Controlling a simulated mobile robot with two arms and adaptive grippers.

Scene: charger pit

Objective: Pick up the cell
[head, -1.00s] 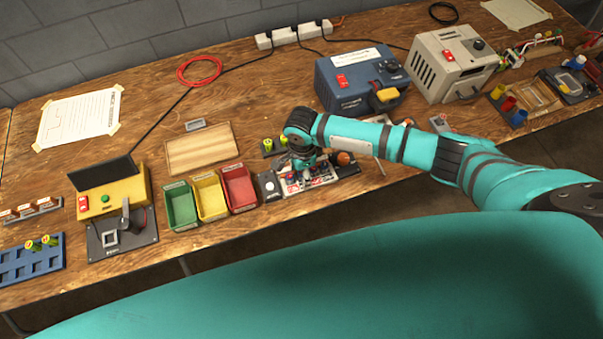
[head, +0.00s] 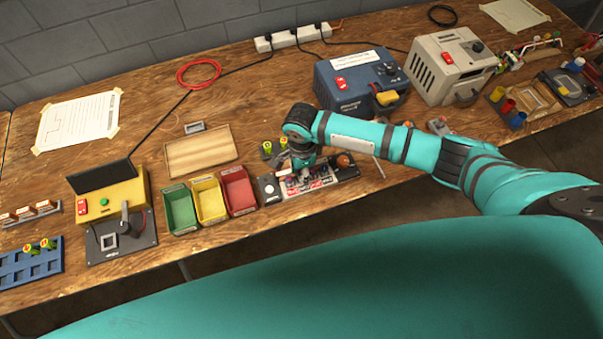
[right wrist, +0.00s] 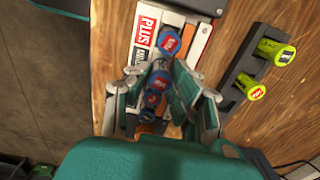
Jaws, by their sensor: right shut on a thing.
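Other blue, red-marked ends show close by, one at the far side (right wrist: 168,42) and one nearer my palm. Which belong to separate cells is hard to tell. A white label strip reading PLUS (right wrist: 143,45) lies beside them. My left gripper is not in view.
Two yellow-green cells (right wrist: 270,50) stand in a dark holder to the right in the wrist view. Green (head: 180,209), yellow (head: 210,200) and red (head: 239,190) bins stand left of the board. A blue charger box (head: 350,88) stands behind. A wooden tray (head: 200,152) lies back left.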

